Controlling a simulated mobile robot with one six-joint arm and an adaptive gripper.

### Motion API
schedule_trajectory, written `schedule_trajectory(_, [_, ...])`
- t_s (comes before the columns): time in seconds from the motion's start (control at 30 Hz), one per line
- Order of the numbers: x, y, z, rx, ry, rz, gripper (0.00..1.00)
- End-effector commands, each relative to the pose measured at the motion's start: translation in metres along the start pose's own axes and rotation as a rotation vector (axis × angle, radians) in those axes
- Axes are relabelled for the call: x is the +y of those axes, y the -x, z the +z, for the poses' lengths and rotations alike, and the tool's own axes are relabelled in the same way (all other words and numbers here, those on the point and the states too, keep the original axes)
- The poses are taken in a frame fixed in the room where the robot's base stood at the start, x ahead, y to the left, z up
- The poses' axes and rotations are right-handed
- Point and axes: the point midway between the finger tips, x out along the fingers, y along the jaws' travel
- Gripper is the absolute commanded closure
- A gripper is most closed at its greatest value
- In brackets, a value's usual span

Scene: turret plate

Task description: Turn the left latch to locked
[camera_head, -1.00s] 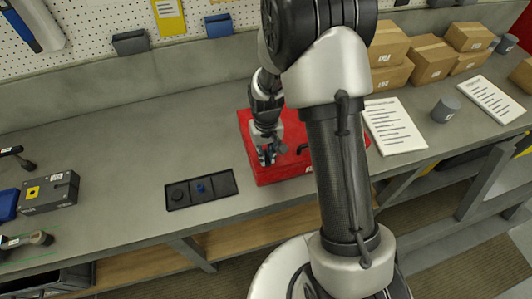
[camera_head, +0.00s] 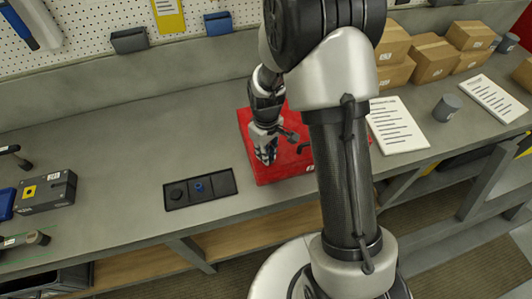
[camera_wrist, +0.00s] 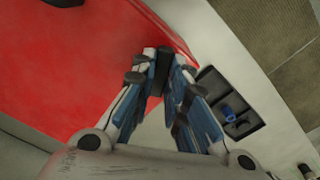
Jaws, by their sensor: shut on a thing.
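The red turret plate (camera_head: 285,172) lies on the grey bench, partly behind my arm; it fills the upper left of the wrist view (camera_wrist: 80,75). My gripper (camera_head: 266,158) is at the plate's left part, pointing down. In the wrist view my gripper (camera_wrist: 165,68) has its blue-padded fingers closed around a dark upright piece, the left latch's handle (camera_wrist: 162,72), near the plate's edge. The fingers hide most of this latch, so its exact angle cannot be told. Another dark latch (camera_head: 303,148) shows to the right, partly behind my arm.
A black tray (camera_head: 222,183) with a dark round part and a blue part sits left of the plate. Cardboard boxes (camera_head: 432,60), a paper sheet (camera_head: 397,125) and a grey cup (camera_head: 447,107) stand to the right.

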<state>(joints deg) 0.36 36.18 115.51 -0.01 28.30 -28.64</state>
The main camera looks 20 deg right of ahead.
Motion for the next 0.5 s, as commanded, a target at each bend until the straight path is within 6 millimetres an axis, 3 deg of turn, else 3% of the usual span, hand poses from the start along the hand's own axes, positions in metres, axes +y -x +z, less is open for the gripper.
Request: schedule_trajectory(0.5, [0.0001, -0.0005, 0.0, 0.0, 0.489, 0.0, 1.0])
